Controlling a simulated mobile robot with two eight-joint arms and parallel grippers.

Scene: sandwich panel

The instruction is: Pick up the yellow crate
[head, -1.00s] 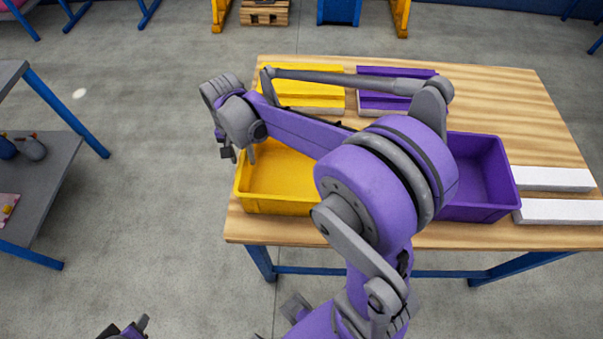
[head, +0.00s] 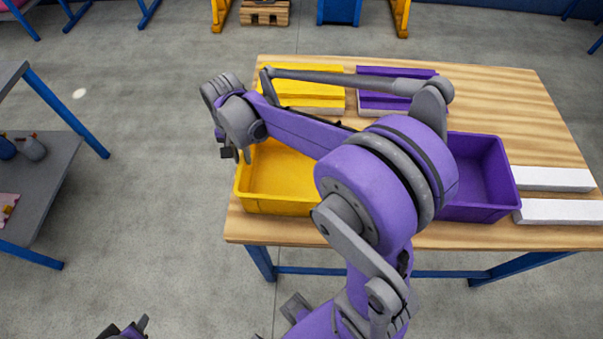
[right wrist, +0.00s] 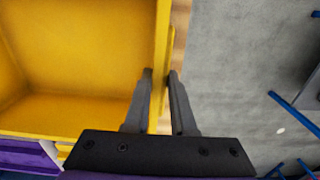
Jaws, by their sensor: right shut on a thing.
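The yellow crate (head: 272,207) stands upright on the wooden table, at its front left corner; my right arm hides its right part. My right gripper (head: 240,154) is at the crate's left wall. In the right wrist view, its two fingers (right wrist: 160,78) sit on either side of the rim of the yellow crate (right wrist: 161,35), shut on the wall. The part of the crate that shows is empty. My left gripper (head: 130,329) is low at the bottom left edge, mostly cut off, away from the table; its jaws cannot be made out.
A purple crate (head: 478,212) stands to the right on the table (head: 500,100). Yellow panels (head: 310,88) and purple panels (head: 385,101) lie behind the crates. White panels (head: 560,211) lie at the right. A grey shelf (head: 50,190) stands at the left, with clear floor between.

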